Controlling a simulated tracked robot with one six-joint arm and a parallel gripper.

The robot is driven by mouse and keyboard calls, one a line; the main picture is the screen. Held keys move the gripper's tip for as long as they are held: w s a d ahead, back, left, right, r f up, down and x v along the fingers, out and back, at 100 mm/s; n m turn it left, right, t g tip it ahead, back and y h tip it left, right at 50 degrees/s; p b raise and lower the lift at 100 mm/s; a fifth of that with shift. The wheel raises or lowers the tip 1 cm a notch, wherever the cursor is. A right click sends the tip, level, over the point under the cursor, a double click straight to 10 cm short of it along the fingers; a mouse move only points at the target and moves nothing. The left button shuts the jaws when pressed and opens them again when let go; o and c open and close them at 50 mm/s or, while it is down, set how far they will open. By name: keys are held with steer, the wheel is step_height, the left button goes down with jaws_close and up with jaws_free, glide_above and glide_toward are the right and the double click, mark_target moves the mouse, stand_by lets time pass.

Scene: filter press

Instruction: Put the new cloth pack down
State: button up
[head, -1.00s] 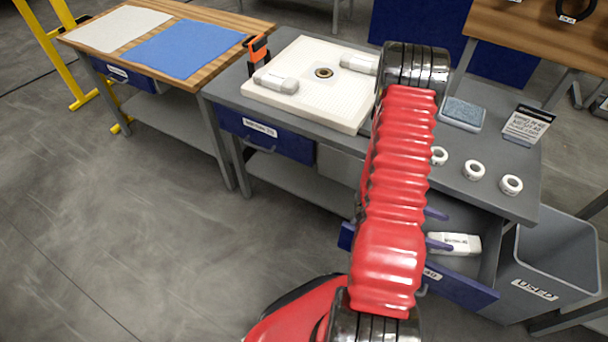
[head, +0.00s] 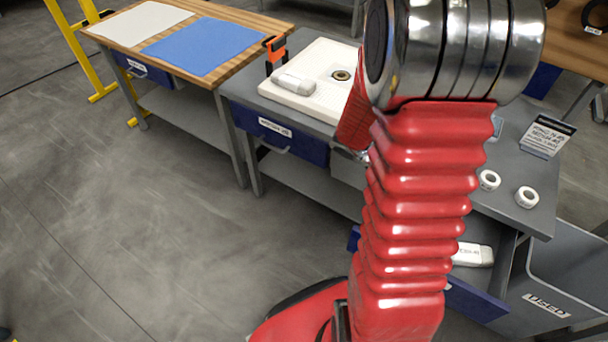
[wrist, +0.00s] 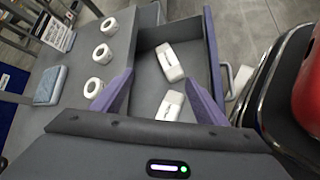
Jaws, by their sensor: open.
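The open drawer (wrist: 185,37) holds two white packs in the wrist view. One pack (wrist: 170,62) lies beyond my fingertips; the other pack (wrist: 170,105) lies between my fingers, nearer the wrist. I cannot tell which is the new cloth pack. My gripper (wrist: 157,77) is open over the drawer, with a finger on each side of the nearer pack and visible gaps. In the head view, one pack (head: 473,254) shows in the drawer; my arm hides my gripper. Another white pack (head: 293,83) lies on the white ribbed plate (head: 303,104).
White rings (head: 527,197) and a sign (head: 547,137) stand on the grey bench right of my arm. A grey bin (head: 570,262) marked USED is at the lower right. A blue cloth (head: 200,46) lies on the wooden table. Floor at left is clear.

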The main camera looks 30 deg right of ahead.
steer(key=w+a+r+m+t+y, duration=0.1)
steer(key=a+r+t, duration=0.3)
steer(key=a, duration=0.6)
steer(key=w+a+r+m+t+y, duration=0.1)
steer(key=w+a+r+t+y, duration=0.2)
steer(key=a+r, duration=0.5)
steer(key=w+a+r+m+t+y, duration=0.1)
steer(key=a+r+t+y, duration=0.3)
steer(key=a, duration=0.9)
step_height(320, 180, up, 2)
steer(key=shift+w+a+r+t, duration=0.3)
steer(key=shift+w+t, duration=0.1)
steer(key=shift+w, duration=0.15)
